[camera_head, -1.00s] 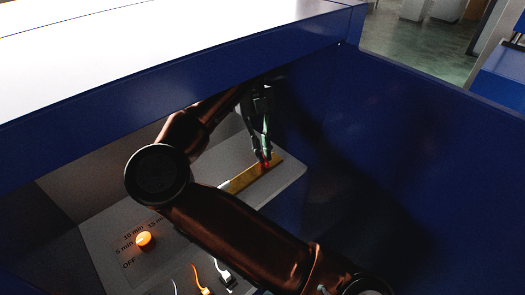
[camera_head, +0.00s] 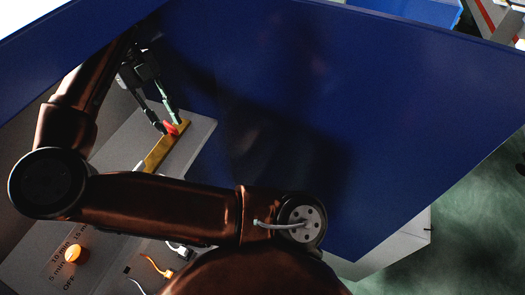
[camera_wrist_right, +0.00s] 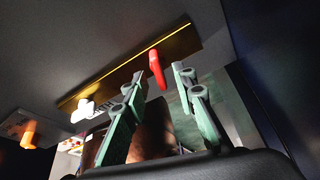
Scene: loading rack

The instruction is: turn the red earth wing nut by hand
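The red wing nut (camera_head: 171,128) sits near the far end of a brass bar (camera_head: 155,154) on a grey panel. It also shows in the right wrist view (camera_wrist_right: 157,68), standing out from the bar (camera_wrist_right: 104,86). My right gripper (camera_head: 168,125) reaches down to it, and its two fingers are apart. In the right wrist view, the fingertips (camera_wrist_right: 158,72) are on either side of the wing nut, with a visible gap to the right finger. The gap to the left finger is small, and I cannot tell whether it touches. My left gripper is not in view.
A dark blue wall (camera_head: 290,110) stands close to the right of the panel. An orange timer knob (camera_head: 73,253) with minute markings is at the lower left. Orange (camera_head: 156,268) and white (camera_head: 178,247) plugs with cables sit below my forearm.

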